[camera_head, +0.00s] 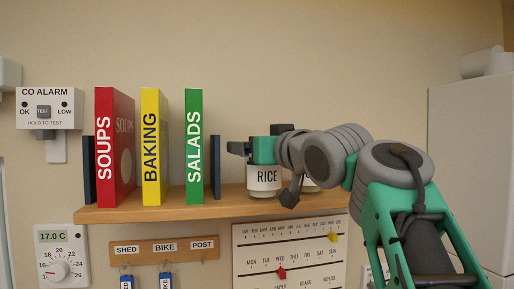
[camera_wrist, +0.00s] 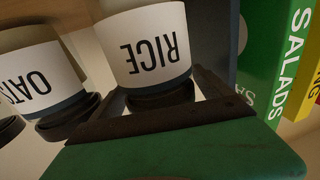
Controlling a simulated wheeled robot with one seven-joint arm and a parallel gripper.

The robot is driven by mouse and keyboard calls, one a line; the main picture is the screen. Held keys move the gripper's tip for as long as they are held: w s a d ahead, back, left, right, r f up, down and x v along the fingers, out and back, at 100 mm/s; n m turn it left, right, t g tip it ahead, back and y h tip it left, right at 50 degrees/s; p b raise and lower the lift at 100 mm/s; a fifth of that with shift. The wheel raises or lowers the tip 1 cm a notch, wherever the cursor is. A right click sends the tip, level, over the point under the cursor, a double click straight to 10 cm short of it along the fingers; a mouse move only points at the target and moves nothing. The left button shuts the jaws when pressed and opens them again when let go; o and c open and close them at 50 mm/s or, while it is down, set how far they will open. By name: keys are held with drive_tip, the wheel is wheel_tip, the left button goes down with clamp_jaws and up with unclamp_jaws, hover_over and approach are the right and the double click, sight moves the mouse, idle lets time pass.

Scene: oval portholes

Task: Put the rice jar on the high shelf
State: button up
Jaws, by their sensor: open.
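The rice jar (camera_head: 264,177), white-labelled "RICE", stands upright on the wooden shelf (camera_head: 150,214), right of the dark bookend. My gripper (camera_head: 247,150) is at the jar's top, hiding its lid in the head view. In the wrist view, which is upside down, the rice jar (camera_wrist: 147,45) has its dark lid between the two fingers of my gripper (camera_wrist: 160,103). The fingers are open, with a gap visible beside the lid. Whether either finger touches the jar, I cannot tell.
An oats jar (camera_wrist: 40,80) stands close beside the rice jar, with another jar partly seen beyond it. A dark bookend (camera_head: 215,167) and the green SALADS book (camera_head: 194,145) are on the other side. A calendar (camera_head: 290,255) and key rack (camera_head: 164,249) hang below the shelf.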

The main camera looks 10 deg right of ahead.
drive_tip(key=shift+r, duration=0.25)
drive_tip(key=s+d+b, duration=0.1)
drive_tip(key=s+d, duration=0.1)
drive_tip(key=s, duration=0.9)
drive_tip(key=shift+s+d+b, duration=0.15)
drive_tip(key=shift+s+b, duration=0.25)
